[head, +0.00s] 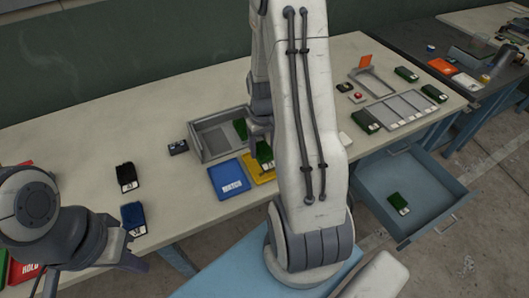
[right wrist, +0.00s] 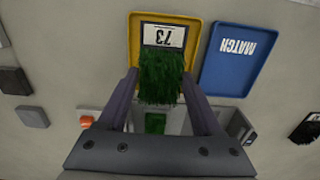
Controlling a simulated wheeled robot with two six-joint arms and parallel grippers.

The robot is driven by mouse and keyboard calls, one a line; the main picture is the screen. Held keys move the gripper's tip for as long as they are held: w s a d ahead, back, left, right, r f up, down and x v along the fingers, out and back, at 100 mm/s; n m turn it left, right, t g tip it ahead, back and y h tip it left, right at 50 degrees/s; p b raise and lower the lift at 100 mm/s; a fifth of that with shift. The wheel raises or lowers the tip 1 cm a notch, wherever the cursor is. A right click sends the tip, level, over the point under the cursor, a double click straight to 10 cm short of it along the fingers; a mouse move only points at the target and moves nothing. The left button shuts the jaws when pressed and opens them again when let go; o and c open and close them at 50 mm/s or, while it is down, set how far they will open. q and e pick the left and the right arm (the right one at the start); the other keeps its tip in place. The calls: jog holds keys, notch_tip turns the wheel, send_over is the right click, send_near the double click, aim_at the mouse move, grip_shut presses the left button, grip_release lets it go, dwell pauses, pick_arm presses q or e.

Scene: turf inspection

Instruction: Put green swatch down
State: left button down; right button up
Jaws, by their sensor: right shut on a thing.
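A green turf swatch with a white label reading 73 (right wrist: 162,78) is between the fingers of my right gripper (right wrist: 163,95), which is shut on it. It also shows in the head view (head: 264,153). Its labelled end lies over the yellow tray (right wrist: 136,42); I cannot tell whether it touches the tray. In the head view the yellow tray (head: 262,177) is partly hidden by my right arm. The blue MATCH tray (head: 229,177) is beside it. My left gripper (head: 132,262) is low at the left, its opening unclear.
A grey bin (head: 200,144) behind the trays holds another green swatch (head: 240,128). Dark (head: 127,177) and blue (head: 133,218) swatches lie on the left of the table. A grey rack (head: 400,108) stands right. An open blue drawer (head: 375,185) holds a green swatch (head: 398,203).

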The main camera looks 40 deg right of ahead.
aim_at(262, 156)
jog(key=shift+w+f+p, duration=0.2)
jog(key=shift+f+p, duration=0.15)
jog(key=shift+f, duration=1.75)
jog(key=shift+f, duration=0.2)
jog(key=o, duration=1.1)
jog(key=shift+o, duration=0.2)
